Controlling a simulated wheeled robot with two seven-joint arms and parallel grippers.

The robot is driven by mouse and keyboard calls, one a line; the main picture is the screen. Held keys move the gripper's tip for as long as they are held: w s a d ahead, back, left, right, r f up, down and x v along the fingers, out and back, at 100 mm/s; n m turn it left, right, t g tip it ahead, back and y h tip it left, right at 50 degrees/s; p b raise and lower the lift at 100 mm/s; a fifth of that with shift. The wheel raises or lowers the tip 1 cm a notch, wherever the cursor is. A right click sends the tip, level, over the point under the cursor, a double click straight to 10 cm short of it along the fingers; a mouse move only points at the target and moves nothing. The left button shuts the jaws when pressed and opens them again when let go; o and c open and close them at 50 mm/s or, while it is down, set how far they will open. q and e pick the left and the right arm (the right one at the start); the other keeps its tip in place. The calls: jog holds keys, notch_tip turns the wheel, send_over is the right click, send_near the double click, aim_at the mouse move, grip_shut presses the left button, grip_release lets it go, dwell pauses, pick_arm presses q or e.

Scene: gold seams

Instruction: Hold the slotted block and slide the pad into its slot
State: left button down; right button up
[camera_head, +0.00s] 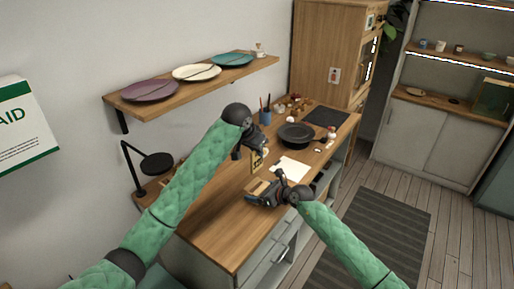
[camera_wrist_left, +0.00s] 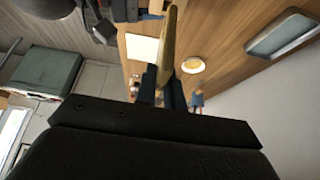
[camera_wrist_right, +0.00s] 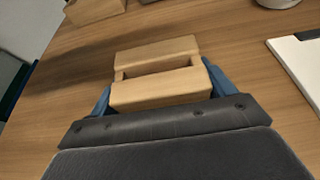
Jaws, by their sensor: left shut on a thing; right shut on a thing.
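The slotted block (camera_wrist_right: 157,92) is pale wood with an open, empty slot across its middle. It also shows in the head view (camera_head: 257,187), low over or on the table; I cannot tell which. My right gripper (camera_head: 264,191) is shut on it, with blue fingers at its two ends in the right wrist view. The pad (camera_wrist_left: 168,45) is a narrow golden-tan piece, seen edge-on in the left wrist view. My left gripper (camera_head: 259,151) is shut on it. In the head view the pad (camera_head: 257,163) hangs above and behind the block, apart from it.
A white sheet (camera_head: 290,167) lies right of the grippers. A black pan (camera_head: 296,135), a dark mat (camera_head: 326,116) and a pencil cup (camera_head: 265,115) stand farther back. A black lamp (camera_head: 156,163) is at the left. The table's near end (camera_head: 225,245) is clear.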

aim_at(259, 168)
pick_arm(q)
jog(key=shift+f, duration=3.5)
jog(key=shift+f, duration=2.4)
dwell(0.8)
jog(key=c, duration=1.4)
grip_release()
jog(key=shift+c, duration=0.2)
jog(key=v, duration=1.2)
jog(key=shift+s, duration=0.1)
